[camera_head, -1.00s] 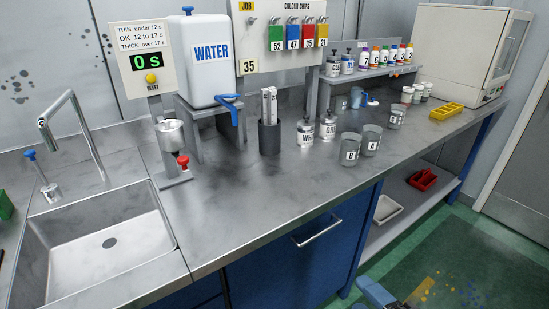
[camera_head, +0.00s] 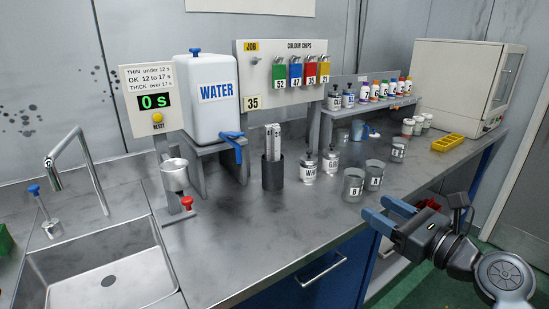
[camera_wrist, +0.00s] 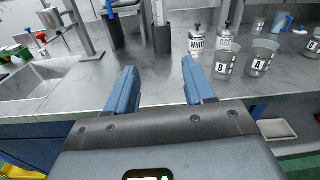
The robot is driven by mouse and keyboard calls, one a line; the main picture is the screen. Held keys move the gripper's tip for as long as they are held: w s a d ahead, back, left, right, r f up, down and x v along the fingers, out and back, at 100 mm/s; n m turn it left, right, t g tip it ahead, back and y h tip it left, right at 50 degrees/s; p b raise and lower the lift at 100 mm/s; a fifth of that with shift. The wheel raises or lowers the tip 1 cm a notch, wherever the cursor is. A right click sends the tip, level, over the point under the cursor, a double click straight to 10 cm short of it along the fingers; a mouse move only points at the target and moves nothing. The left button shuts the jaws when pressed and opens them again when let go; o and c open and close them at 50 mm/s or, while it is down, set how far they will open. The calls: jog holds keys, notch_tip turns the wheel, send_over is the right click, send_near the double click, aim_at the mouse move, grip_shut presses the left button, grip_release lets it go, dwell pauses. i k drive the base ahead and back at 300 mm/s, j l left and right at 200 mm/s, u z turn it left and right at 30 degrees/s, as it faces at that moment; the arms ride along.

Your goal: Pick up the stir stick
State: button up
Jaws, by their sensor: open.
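The stir sticks (camera_head: 272,138) are pale upright strips with dark marks, standing together in a dark cylindrical holder (camera_head: 272,174) on the steel counter, left of the white-labelled tins. In the wrist view the sticks (camera_wrist: 159,12) and the holder (camera_wrist: 162,40) show at the top, beyond the fingertips and partly cut off by the frame. My gripper (camera_head: 384,211) has two blue fingers, apart and empty, at the counter's front edge, right of and nearer than the holder. It also shows in the wrist view (camera_wrist: 158,78), pointing towards the counter.
Two grey cups, B (camera_head: 353,186) and A (camera_head: 375,176), stand between my gripper and the back shelf. Tins (camera_head: 308,168) stand right of the holder. A water tank (camera_head: 214,100) is behind it, left. Counter in front of the holder is clear.

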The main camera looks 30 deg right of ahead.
aim_at(276, 129)
jog(key=i, duration=0.95)
